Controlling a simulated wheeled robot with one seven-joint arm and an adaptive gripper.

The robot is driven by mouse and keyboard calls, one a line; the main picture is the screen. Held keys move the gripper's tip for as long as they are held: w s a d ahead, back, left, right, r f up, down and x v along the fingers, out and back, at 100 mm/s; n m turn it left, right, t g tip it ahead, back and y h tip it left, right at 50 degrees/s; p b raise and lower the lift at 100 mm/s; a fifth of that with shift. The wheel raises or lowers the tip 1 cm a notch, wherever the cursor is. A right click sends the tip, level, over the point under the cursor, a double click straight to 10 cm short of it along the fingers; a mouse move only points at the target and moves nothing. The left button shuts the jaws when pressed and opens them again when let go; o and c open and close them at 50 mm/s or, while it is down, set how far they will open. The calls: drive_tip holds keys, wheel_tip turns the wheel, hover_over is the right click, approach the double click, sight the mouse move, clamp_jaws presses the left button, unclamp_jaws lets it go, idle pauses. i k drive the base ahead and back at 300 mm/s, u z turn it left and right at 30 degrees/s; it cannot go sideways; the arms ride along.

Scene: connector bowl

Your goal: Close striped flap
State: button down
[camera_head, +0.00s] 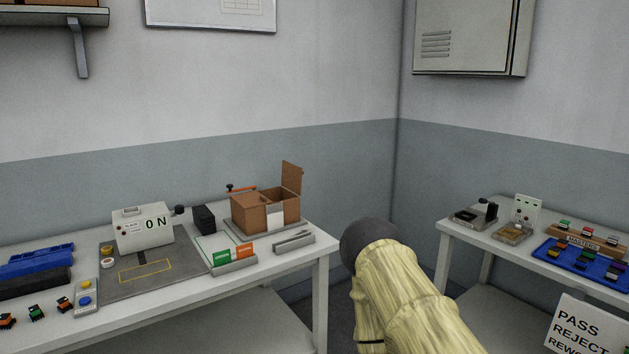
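A brown open box (262,216) stands on a grey base near the right end of the left table. It has a divider and a white patch on its front corner. One brown flap (292,177) stands upright at its back right; I cannot make out stripes on it from here. My arm, in a pale yellow cover with a dark rounded end, rises at the bottom middle, right of the left table and apart from the box. My gripper does not show.
In front of the box are a green-white-orange holder (233,258) and a grey bar (294,241). A white "ON" device (142,229) and a black block (204,219) stand to its left. The right table holds a blue tray (573,268). A floor gap separates the tables.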

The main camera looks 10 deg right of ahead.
sight(292, 174)
drive_tip(key=z, duration=0.35)
drive_tip(key=i, duration=1.05)
drive_tip(key=u, duration=0.35)
